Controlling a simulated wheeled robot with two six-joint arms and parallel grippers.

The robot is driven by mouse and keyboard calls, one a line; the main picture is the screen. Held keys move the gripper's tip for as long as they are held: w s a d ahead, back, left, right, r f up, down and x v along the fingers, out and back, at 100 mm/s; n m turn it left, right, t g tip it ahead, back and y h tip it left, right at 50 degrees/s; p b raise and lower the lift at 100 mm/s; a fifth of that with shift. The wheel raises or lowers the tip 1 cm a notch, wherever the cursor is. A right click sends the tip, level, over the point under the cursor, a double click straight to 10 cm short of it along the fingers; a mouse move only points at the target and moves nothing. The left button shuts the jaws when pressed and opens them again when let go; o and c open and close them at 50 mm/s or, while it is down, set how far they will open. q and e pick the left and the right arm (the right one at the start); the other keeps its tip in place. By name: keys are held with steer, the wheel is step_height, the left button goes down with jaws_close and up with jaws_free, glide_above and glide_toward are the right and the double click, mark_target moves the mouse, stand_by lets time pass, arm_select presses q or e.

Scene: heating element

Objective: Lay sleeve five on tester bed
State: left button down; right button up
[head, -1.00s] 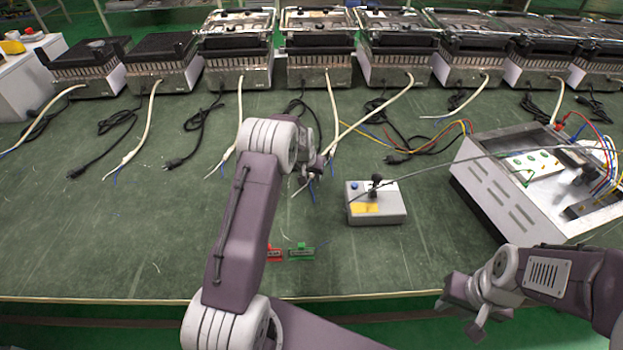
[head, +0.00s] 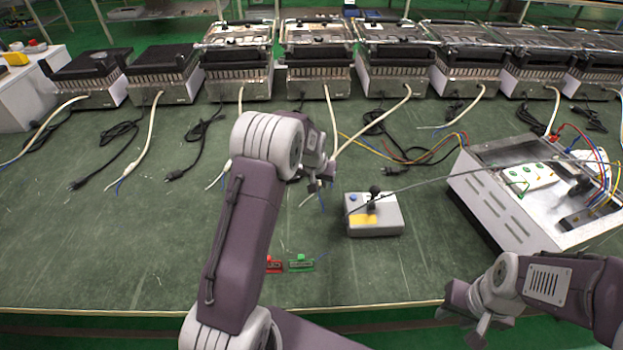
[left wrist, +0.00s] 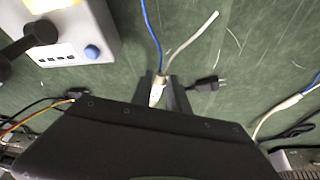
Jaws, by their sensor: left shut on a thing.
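My left gripper (head: 318,187) is shut on a white sleeve (head: 372,127), which runs back to the fifth grill from the left. In the left wrist view the sleeve's end (left wrist: 157,92) sits between the fingers (left wrist: 165,92), with a blue and a white wire sticking out. The tester (head: 375,225) is a grey box with a blue button, a black lever and a yellow patch (head: 368,218); I take its top as the bed. It stands right of and nearer than my left gripper, and shows at upper left in the left wrist view (left wrist: 85,25). My right gripper (head: 465,318) is open and empty at the front edge.
Several grills (head: 320,75) line the back, with white sleeves and black plug cords in front. An open metal case (head: 510,205) with coloured leads stands at right; one dark lead crosses above the tester. Red (head: 274,265) and green (head: 301,263) clips lie near the front.

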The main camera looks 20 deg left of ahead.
arm_select(q)
steer(key=s+d+r, duration=0.3)
steer(key=d, duration=0.2)
steer(key=shift+s+r, duration=0.3)
steer(key=shift+r, duration=0.05)
